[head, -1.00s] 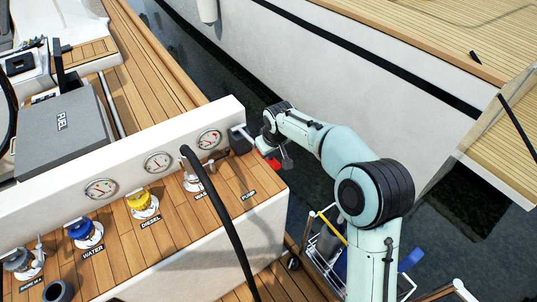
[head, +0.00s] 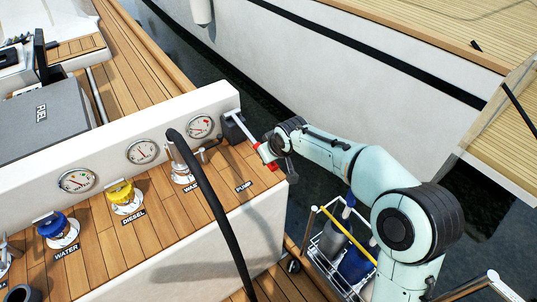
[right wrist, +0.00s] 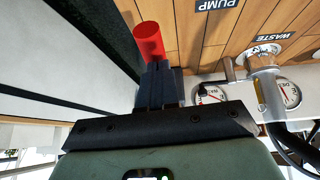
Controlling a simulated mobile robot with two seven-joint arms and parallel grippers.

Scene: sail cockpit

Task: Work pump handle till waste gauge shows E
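The pump is a dark box (head: 233,128) at the end of the console. Its pale handle (head: 243,131) runs outward to a red grip (head: 258,146). My right gripper (head: 271,150) is at this grip. In the right wrist view the fingers (right wrist: 160,88) are close together on the grip, and its red end (right wrist: 149,40) sticks out past them. The waste gauge (head: 200,127) is the dial nearest the pump; its needle is too small to read surely. It also shows in the right wrist view (right wrist: 290,94). My left gripper is not in view.
A black hose (head: 215,205) rises from the front to the waste fitting (head: 183,172). Yellow diesel (head: 121,193) and blue water (head: 53,226) caps line the console. A white hull (head: 350,65) lies across dark water. A basket of bottles (head: 338,245) stands below my arm.

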